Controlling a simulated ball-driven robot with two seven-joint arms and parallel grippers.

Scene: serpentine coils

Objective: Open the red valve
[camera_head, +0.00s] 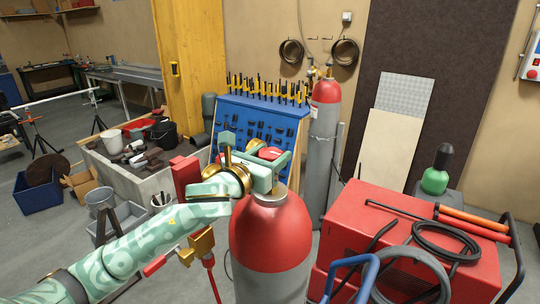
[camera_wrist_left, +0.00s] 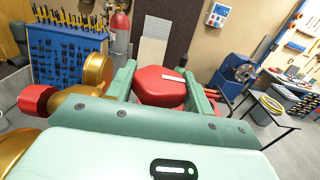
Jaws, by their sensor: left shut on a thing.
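The red valve (camera_head: 270,153) is a small red knob at the top of the near gas cylinder (camera_head: 270,235), which has a red upper part and a grey lower body. My left gripper (camera_head: 265,164) is at the cylinder's top, its pale green fingers closed around the valve. In the left wrist view the red valve (camera_wrist_left: 160,88) sits between the two green fingers of my left gripper (camera_wrist_left: 160,92). Brass fittings (camera_wrist_left: 95,80) and a red knob (camera_wrist_left: 38,100) are just left of the gripper there. My right gripper is not in view.
A red machine (camera_head: 400,240) with black hoses stands right of the cylinder. A second red-topped cylinder (camera_head: 325,125) and a blue tool rack (camera_head: 250,130) stand behind. A stone-coloured trough (camera_head: 145,175) and a blue bin (camera_head: 38,192) are at the left.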

